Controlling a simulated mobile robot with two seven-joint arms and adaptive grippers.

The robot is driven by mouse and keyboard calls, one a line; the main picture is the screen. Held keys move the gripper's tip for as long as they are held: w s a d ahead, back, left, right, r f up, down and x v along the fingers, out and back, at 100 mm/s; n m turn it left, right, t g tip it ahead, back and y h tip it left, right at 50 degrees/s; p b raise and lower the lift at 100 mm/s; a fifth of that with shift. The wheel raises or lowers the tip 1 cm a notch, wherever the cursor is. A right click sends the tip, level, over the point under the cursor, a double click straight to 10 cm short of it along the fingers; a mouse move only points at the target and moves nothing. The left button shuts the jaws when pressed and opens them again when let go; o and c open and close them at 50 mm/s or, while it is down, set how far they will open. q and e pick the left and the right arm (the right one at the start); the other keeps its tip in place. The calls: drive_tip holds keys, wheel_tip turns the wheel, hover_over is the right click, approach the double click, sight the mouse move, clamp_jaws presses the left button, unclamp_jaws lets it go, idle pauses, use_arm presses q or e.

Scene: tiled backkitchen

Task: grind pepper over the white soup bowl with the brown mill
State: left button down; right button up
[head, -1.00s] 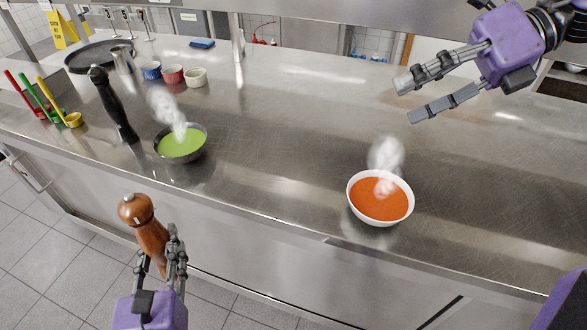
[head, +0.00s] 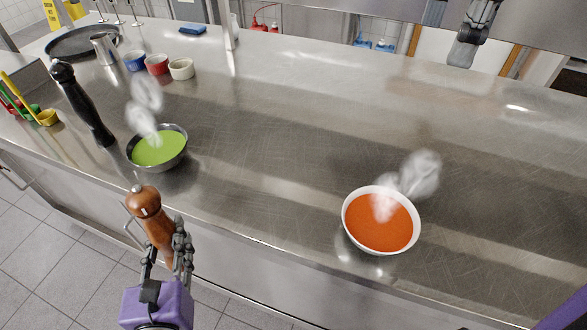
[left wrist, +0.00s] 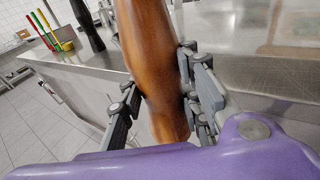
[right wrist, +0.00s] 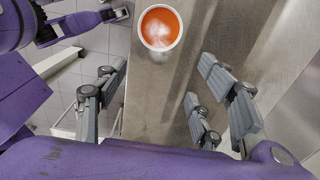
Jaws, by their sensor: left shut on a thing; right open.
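The brown pepper mill (head: 158,225) is held upright with a slight tilt by my left gripper (head: 168,258), in front of the counter's near edge. The left wrist view shows the fingers closed around the mill's wooden body (left wrist: 150,55). The white soup bowl (head: 346,225) holds steaming orange soup and stands on the counter, well to the right of the mill. It also shows in the right wrist view (right wrist: 144,40). My right gripper (right wrist: 160,92) is open and empty, its fingers spread. In the head view only part of it shows at the top right.
A dark bowl of steaming green soup (head: 177,160) stands just behind the mill. A black mill (head: 82,105) stands left of it. Small ramekins (head: 181,69), a metal cup (head: 104,48) and a round tray (head: 60,46) are further back. The counter's right half is largely clear.

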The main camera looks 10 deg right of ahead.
use_arm(q)
drive_tip(key=shift+f, duration=0.6)
use_arm(e)
wheel_tip(320, 180, down, 2)
drive_tip(key=shift+w+f, duration=0.1)
drive_tip(key=shift+f, duration=0.15)
use_arm(q)
drive_tip(key=s+d+r+m+g+h, duration=0.1)
drive_tip(key=d+r+m+h, duration=0.4)
drive_tip(key=d, duration=0.8)
drive_tip(key=d+r+m+h, duration=0.1)
drive_tip(key=d+r+h, duration=0.3)
drive_tip(key=d+r, duration=0.65)
drive_tip(key=d+f, duration=0.2)
drive_tip(key=d, duration=0.6)
drive_tip(key=s+d+f, duration=0.1)
drive_tip(key=d+f, duration=0.1)
drive_tip(key=d, duration=0.7)
